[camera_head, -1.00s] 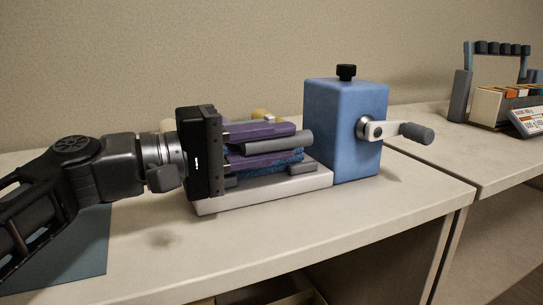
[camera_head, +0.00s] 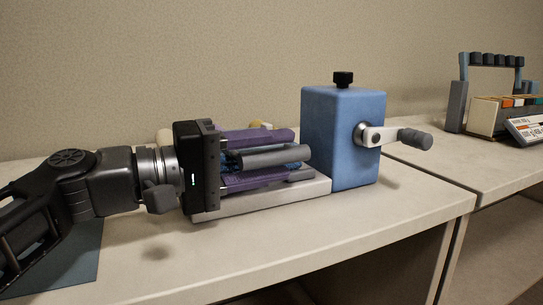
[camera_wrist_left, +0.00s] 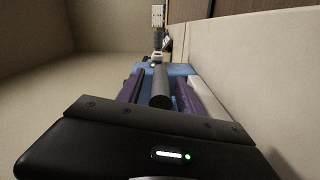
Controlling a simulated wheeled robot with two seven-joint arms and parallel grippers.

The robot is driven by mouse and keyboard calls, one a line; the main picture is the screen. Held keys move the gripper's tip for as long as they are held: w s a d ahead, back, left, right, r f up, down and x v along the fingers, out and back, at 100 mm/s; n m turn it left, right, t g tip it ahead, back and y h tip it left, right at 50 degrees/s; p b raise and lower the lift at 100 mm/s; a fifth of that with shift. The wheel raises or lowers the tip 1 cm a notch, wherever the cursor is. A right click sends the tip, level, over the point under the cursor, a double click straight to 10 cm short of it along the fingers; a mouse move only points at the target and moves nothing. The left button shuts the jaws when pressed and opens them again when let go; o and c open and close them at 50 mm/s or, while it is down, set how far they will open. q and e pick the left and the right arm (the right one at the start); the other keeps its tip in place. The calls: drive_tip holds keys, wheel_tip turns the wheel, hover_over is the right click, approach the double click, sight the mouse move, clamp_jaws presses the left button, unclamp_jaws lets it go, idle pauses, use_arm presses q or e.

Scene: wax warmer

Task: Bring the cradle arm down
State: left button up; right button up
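The machine is a blue box (camera_head: 330,140) on a pale base plate (camera_head: 270,196). A grey bar (camera_head: 272,157), apparently the cradle arm, lies low over this plate, left of the box. My left gripper (camera_head: 300,156) comes in from the left with its two purple fingers apart, one above the bar and one below in the head view. In the left wrist view the bar (camera_wrist_left: 160,88) runs between the fingers, with gaps visible beside it. Blue textured material shows behind the bar, partly hidden by the fingers. My right gripper is out of view.
A crank with a dark grip (camera_head: 414,138) sticks out of the box's right side, and a black knob (camera_head: 343,78) tops it. A rack with several coloured items (camera_head: 500,105) stands on the right-hand table. The front tabletop (camera_head: 270,240) is clear.

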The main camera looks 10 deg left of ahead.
use_arm(q)
drive_tip(key=shift+a, duration=0.1)
drive_tip(key=p+v, duration=0.1)
drive_tip(key=v, duration=0.6)
drive_tip(key=shift+r, duration=0.1)
drive_tip(key=shift+s+a, duration=0.25)
drive_tip(key=shift+a, duration=0.05)
idle(0.3)
